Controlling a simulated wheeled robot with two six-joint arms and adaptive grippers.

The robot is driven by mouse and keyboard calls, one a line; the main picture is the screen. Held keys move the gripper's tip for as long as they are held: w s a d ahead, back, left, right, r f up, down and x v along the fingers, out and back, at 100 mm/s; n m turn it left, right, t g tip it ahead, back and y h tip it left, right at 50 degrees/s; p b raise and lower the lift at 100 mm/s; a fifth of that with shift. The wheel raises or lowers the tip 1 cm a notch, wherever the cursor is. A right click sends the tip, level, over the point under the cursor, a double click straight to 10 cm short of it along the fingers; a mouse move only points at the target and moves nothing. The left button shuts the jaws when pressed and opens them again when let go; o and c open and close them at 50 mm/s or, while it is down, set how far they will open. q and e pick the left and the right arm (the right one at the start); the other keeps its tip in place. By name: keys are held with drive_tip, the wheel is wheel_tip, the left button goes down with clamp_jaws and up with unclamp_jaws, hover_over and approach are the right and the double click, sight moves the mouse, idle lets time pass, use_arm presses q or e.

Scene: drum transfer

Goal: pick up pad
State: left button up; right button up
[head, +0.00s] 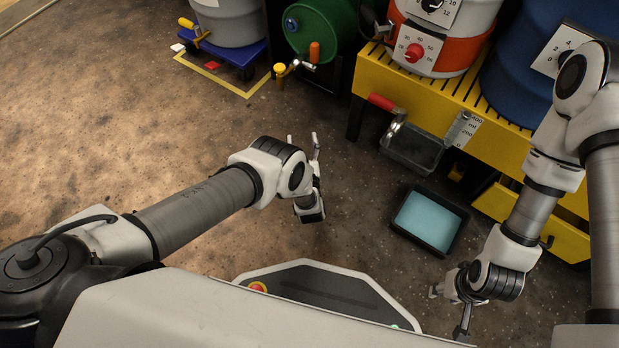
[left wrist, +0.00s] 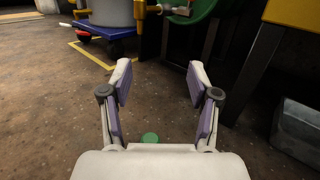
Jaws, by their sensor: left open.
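A light blue flat sheet, which looks like the pad (head: 428,220), lies in a black open tray (head: 455,247) on the floor in the head view. My left gripper (head: 303,143) is open and empty, to the left of the tray and apart from it. Its two spread fingers (left wrist: 160,85) also show in the left wrist view, with bare floor between them. My right gripper (head: 448,308) is below the tray, near my base, with its fingers apart and nothing seen between them. The sheet is not seen in the left wrist view.
A yellow grated stand (head: 460,100) carries an orange-and-white drum (head: 440,40) and a blue drum (head: 520,65). A clear bin (head: 412,150) stands beside it. A green drum (head: 322,27) and a grey drum on a blue dolly (head: 240,55) are behind. Open floor lies at left.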

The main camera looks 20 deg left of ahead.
use_arm(q)
drive_tip(key=shift+m+g+h, duration=0.3)
drive_tip(key=shift+g+h, duration=0.1)
drive_tip(key=shift+g, duration=0.1)
drive_tip(key=s+f+b, duration=0.1)
drive_tip(key=s+f, duration=0.1)
drive_tip(key=f, duration=0.2)
drive_tip(key=s+d+f+b, duration=0.1)
drive_tip(key=f, duration=0.3)
drive_tip(key=s+f+b, duration=0.1)
drive_tip(key=s+f, duration=0.1)
drive_tip(key=f, duration=0.2)
drive_tip(key=shift+s+d, duration=0.3)
drive_tip(key=shift+d, duration=0.1)
drive_tip(key=b+x, duration=0.1)
drive_tip(key=x, duration=0.1)
drive_tip(key=b+x, duration=0.4)
drive_tip(key=x, duration=0.1)
drive_tip(key=shift+a+f, duration=0.2)
drive_tip(key=shift+f, duration=0.15)
drive_tip(key=shift+w+r, duration=0.2)
drive_tip(key=shift+r, duration=0.05)
clamp_jaws()
use_arm(e)
wheel_tip(320, 180, down, 11)
drive_tip(key=shift+w+d, duration=0.15)
